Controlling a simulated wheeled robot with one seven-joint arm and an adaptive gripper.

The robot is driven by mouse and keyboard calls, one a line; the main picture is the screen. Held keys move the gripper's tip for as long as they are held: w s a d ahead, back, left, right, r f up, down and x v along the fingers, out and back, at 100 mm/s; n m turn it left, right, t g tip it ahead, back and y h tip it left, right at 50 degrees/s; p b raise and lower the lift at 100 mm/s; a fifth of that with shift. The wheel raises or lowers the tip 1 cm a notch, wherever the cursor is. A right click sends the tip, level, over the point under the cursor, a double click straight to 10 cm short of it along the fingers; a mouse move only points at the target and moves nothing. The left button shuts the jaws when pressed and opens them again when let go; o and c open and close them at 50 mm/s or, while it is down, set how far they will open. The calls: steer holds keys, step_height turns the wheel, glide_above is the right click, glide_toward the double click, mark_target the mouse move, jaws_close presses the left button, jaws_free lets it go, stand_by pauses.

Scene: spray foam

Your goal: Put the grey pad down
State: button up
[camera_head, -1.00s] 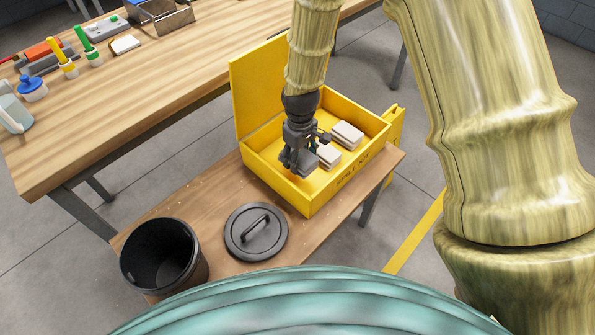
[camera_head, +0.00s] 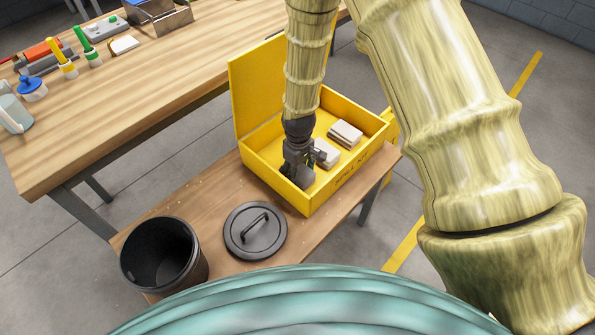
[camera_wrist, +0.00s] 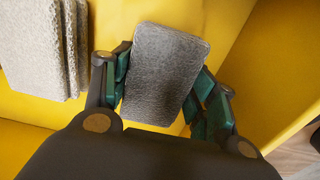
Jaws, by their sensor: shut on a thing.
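In the wrist view a grey pad (camera_wrist: 165,75) with a rough, textured face sits between the two fingers of my gripper (camera_wrist: 163,85). The fingers touch its long sides and are shut on it. In the head view my gripper (camera_head: 297,178) is down inside the open yellow box (camera_head: 267,177), near its front left corner. The grey pad is hardly visible there, hidden by the fingers. I cannot tell whether the pad touches the box floor.
Two stacks of light pads lie in the box: a near stack (camera_head: 327,153), also at left in the wrist view (camera_wrist: 35,45), and a far stack (camera_head: 345,133). A black bin (camera_head: 190,268) and its lid (camera_head: 256,231) stand on the low bench (camera_head: 215,208). A long workbench (camera_head: 130,85) is behind.

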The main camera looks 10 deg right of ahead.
steer(key=shift+f, duration=0.15)
steer(key=o, duration=1.1)
steer(key=shift+c, duration=0.2)
step_height(320, 180, up, 12)
stand_by(0.4)
